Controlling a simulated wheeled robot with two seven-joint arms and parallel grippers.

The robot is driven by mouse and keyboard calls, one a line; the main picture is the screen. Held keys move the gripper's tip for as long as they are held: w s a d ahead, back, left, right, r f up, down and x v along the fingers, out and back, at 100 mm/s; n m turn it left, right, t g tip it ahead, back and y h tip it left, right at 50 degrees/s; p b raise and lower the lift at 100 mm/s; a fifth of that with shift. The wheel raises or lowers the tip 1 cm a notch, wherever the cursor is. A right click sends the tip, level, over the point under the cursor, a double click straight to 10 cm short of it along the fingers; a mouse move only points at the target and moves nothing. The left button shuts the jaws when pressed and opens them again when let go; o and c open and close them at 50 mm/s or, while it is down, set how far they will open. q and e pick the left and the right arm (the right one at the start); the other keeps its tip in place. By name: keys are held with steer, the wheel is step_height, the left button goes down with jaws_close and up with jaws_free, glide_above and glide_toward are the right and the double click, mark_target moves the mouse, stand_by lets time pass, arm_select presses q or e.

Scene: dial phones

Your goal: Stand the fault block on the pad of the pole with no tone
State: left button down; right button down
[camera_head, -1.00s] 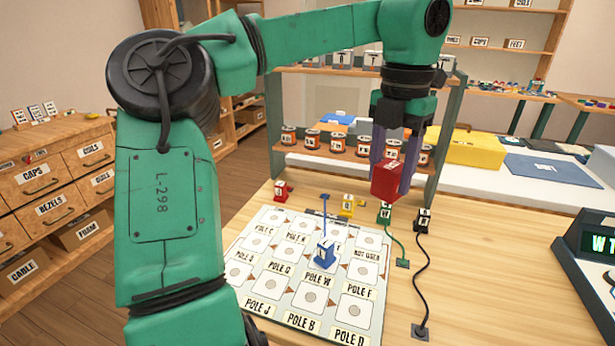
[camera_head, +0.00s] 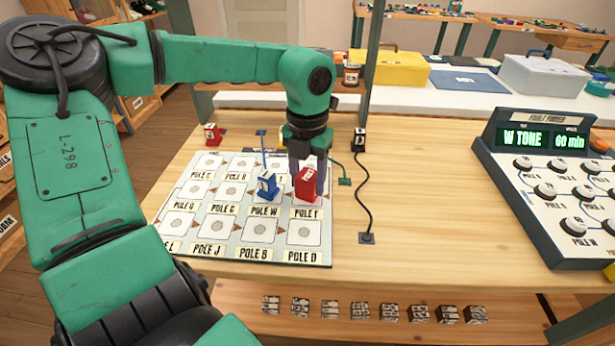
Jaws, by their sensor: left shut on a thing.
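My left gripper (camera_head: 308,177) is shut on the red fault block (camera_head: 305,185), upright over the pole F pad of the white pole board (camera_head: 320,256). I cannot tell whether the block touches the pad. A blue block (camera_head: 267,186) with a blue cord stands on the pole W pad, just left of it. The fault finder console (camera_head: 548,190) at the right has a lit display (camera_head: 540,138) reading "W TONE" and "60 min". My right gripper is not in view.
Several small labelled blocks lie on a lower shelf.

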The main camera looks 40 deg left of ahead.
arm_select(q)
steer(key=shift+f, duration=0.2)
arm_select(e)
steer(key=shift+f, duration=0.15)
arm_select(q)
steer(key=shift+c, duration=2.4)
jaws_free()
steer(key=shift+o, duration=1.1)
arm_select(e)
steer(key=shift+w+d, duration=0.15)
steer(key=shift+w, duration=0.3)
arm_select(q)
steer(key=shift+r, duration=0.1)
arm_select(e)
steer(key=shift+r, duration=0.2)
